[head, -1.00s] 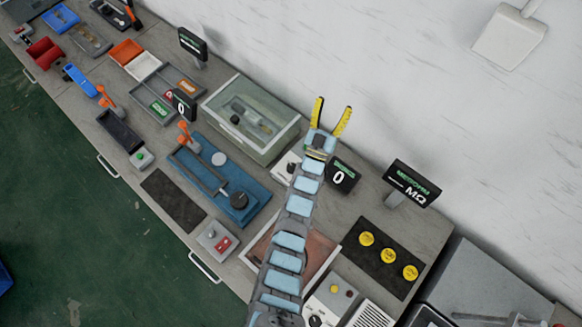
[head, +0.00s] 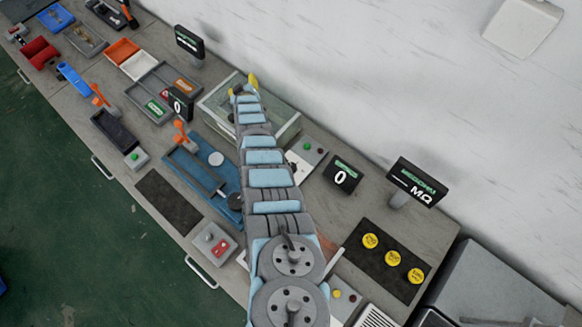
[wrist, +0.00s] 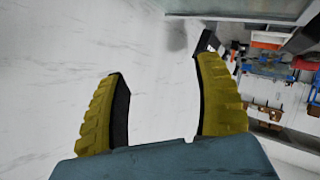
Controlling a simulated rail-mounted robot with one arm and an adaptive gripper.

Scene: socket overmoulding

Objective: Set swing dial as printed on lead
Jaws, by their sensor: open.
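My gripper (head: 245,87) is raised over the glass-lidded case (head: 283,120) in the head view, its yellow fingers partly hidden by my arm. In the wrist view my gripper (wrist: 160,100) is open and empty, its two yellow fingers spread apart before the white wall. A small white control box (head: 298,171) sits just right of my arm, partly covered by it; a dial on it cannot be read now. Which control is the swing dial, and any print on a lead, I cannot tell.
A black display reading 0 (head: 341,177) and an MΩ display (head: 416,186) stand on the right. A dark mat with several yellow discs (head: 387,261) lies in front of them. A blue fixture (head: 190,165) is left of my arm. The white wall rises behind the bench.

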